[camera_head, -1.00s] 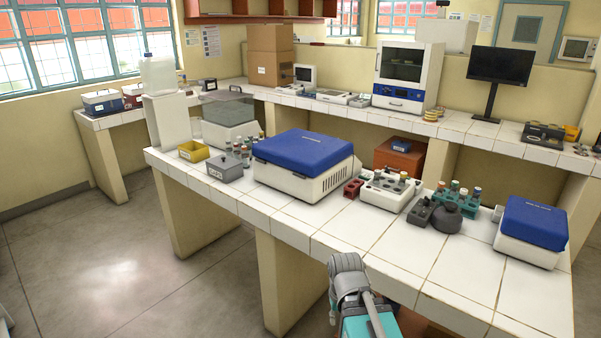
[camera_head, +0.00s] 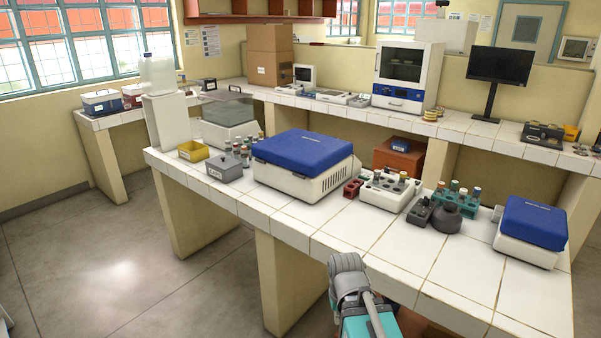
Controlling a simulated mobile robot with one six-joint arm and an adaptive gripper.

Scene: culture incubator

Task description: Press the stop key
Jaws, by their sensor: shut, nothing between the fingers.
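The culture incubator is most likely the white cabinet (camera_head: 408,78) with a windowed door and a blue front panel (camera_head: 398,104), standing on the back counter. Its door is shut, and its window looks dark grey. The stop key is too small to make out in this view. Part of my arm, grey and teal, shows at the bottom, in front of the near bench. My gripper is not in view, so its place relative to the incubator cannot be seen.
The near tiled bench (camera_head: 300,212) stands between my body and the back counter. It carries a large blue-lidded device (camera_head: 303,165), a smaller one (camera_head: 532,228), racks and bottles. A monitor (camera_head: 500,68) stands right of the incubator. Floor at left (camera_head: 110,265) is clear.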

